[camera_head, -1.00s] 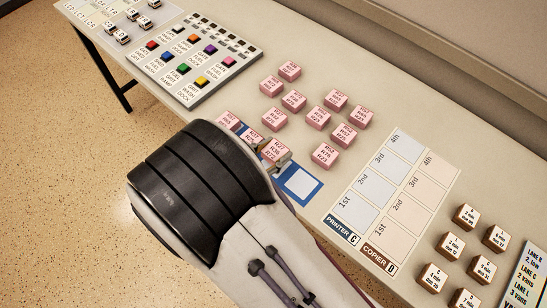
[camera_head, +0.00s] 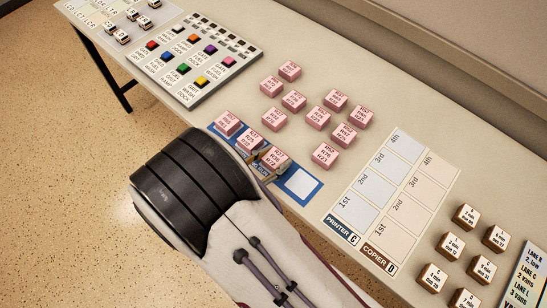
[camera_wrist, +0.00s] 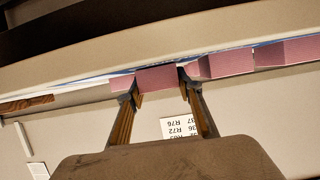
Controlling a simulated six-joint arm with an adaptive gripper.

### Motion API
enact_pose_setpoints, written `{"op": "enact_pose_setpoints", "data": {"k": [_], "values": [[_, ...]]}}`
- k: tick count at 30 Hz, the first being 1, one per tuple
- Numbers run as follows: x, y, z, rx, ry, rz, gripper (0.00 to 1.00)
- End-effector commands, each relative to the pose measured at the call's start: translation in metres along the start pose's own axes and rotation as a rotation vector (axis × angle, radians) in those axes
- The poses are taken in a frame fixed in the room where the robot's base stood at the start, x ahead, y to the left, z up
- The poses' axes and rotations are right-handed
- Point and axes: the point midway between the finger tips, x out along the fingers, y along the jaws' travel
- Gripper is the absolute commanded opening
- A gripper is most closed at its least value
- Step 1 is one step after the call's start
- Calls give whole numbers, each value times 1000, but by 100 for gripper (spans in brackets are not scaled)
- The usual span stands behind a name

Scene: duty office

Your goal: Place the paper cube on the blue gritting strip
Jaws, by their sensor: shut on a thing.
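Several pink printed paper cubes are in the head view. The blue gritting strip (camera_head: 287,193) lies along the table's near edge. Two pink cubes, one (camera_head: 227,123) and another (camera_head: 249,141), sit at its left part. My gripper (camera_head: 265,163) is shut on a third pink cube (camera_head: 274,159), just right of them, at or just above the strip. The strip's right-end white square (camera_head: 302,184) is bare. In the wrist view my gripper (camera_wrist: 158,87) has its fingers on either side of the held pink cube (camera_wrist: 157,79). Whether its underside touches the strip cannot be told.
More loose pink cubes (camera_head: 318,117) stand behind the strip. A printer and copier chart (camera_head: 392,195) lies to the right, with brown-sided white cubes (camera_head: 465,215) beyond. A panel of coloured buttons (camera_head: 190,62) is at the left.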

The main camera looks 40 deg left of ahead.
Motion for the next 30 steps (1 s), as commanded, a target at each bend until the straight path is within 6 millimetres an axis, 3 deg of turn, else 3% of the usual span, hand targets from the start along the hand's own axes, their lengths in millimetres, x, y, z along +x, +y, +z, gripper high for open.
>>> {"op": "enact_pose_setpoints", "data": {"k": [4,5,6,22,30], "values": [[1,0,3,-1,0,0,14],[1,0,3,0,0,0,41],[1,0,2,0,0,0,51],[0,0,-1,1,0,0,52],[-24,0,0,0,1,-2,52]]}}
